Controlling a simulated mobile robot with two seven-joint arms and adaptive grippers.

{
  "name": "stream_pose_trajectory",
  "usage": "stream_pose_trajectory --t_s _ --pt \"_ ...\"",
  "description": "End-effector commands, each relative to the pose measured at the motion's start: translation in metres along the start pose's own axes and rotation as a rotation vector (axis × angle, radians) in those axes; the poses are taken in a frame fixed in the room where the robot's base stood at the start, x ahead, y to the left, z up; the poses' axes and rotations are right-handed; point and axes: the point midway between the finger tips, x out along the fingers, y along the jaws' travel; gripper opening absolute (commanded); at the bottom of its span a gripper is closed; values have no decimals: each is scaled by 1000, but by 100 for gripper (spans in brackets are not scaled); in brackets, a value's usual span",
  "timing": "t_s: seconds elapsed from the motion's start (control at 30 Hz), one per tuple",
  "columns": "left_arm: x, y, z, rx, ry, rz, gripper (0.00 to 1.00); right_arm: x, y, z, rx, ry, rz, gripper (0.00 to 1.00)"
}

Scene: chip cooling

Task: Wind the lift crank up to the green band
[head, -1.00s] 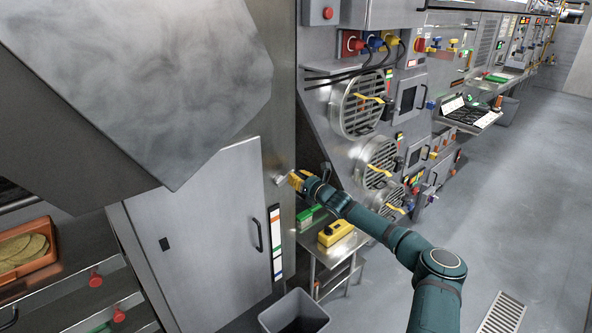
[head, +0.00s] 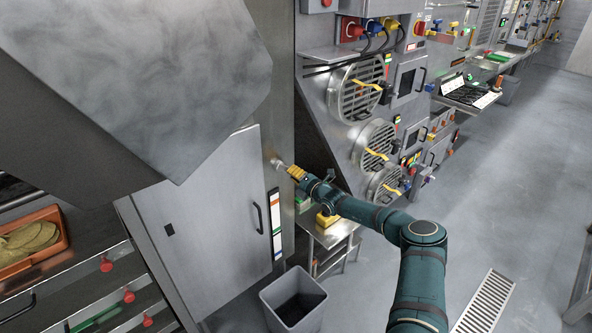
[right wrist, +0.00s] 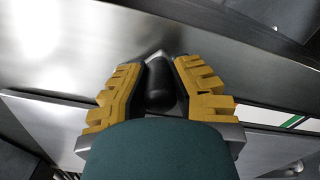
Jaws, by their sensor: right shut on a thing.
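My right gripper (head: 290,171) is at the side of the grey cabinet, with its yellow fingers at the lift crank (head: 277,163). In the right wrist view the fingers (right wrist: 158,78) are shut on the crank's black handle (right wrist: 159,84). The crank's metal arm shows just beyond the handle. A vertical scale strip (head: 276,224) with orange, green and blue bands on white is fixed to the cabinet below the crank. A green and white edge (right wrist: 292,121) shows at the right of the wrist view. My left gripper is not in view.
A grey cabinet door (head: 205,215) stands left of the crank. A small side table (head: 336,234) with a yellow box (head: 327,220) is below my right arm. A grey bin (head: 294,300) stands on the floor. Round grilles (head: 356,90) line the wall. The floor at right is clear.

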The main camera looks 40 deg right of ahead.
Motion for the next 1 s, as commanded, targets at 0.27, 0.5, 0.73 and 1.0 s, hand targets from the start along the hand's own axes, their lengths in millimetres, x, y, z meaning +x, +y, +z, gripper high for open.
stream_pose_trajectory --t_s 0.27,0.5,0.73,1.0 --pt "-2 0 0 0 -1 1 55 -1 -7 -15 263 5 -6 0" --pt "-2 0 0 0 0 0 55 -1 -7 -26 489 7 -6 0" --pt "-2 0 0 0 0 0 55 -1 -6 -35 675 9 -6 0" --pt "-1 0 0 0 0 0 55 0 -3 -42 822 10 -6 0"
